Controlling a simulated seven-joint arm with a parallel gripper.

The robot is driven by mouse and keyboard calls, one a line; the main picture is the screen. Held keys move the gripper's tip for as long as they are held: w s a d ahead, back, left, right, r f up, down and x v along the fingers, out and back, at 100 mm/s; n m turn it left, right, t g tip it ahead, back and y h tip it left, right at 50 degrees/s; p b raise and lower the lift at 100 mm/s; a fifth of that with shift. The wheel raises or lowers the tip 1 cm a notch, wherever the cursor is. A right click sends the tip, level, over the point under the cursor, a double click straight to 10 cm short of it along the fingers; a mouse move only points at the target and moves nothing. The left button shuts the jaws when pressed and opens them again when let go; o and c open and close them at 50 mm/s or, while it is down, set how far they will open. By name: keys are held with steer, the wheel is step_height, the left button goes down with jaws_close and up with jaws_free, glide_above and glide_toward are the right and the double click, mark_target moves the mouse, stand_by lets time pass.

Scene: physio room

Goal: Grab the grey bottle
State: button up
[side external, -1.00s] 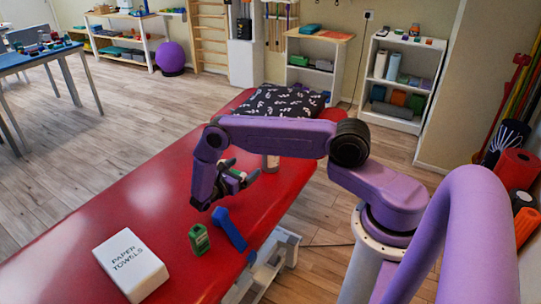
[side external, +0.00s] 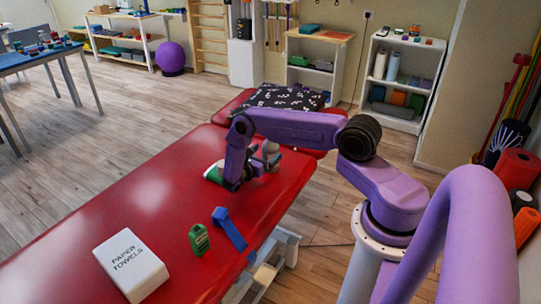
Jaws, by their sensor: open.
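The grey bottle (side external: 270,149) stands on the red treatment table, toward its far right part, partly hidden behind my gripper and arm. My gripper (side external: 260,166) is low over the table, right by the bottle, with dark fingers apart. The fingers overlap the bottle's lower part in this view. I cannot tell whether they touch it or how far they reach around it.
A green and white item (side external: 212,173) lies just left of my gripper, partly hidden. A blue item (side external: 229,229), a green container (side external: 199,239) and a paper towels box (side external: 131,265) are nearer on the red table (side external: 150,205). A dark patterned cushion (side external: 285,97) lies behind.

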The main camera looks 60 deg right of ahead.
steer(key=shift+s+d, duration=0.15)
steer(key=shift+d, duration=1.25)
steer(key=shift+s+d, duration=0.1)
steer(key=shift+d, duration=1.25)
steer(key=c, duration=1.4)
steer(key=shift+r, duration=0.1)
steer(key=shift+c, duration=0.4)
steer(key=shift+r, duration=0.15)
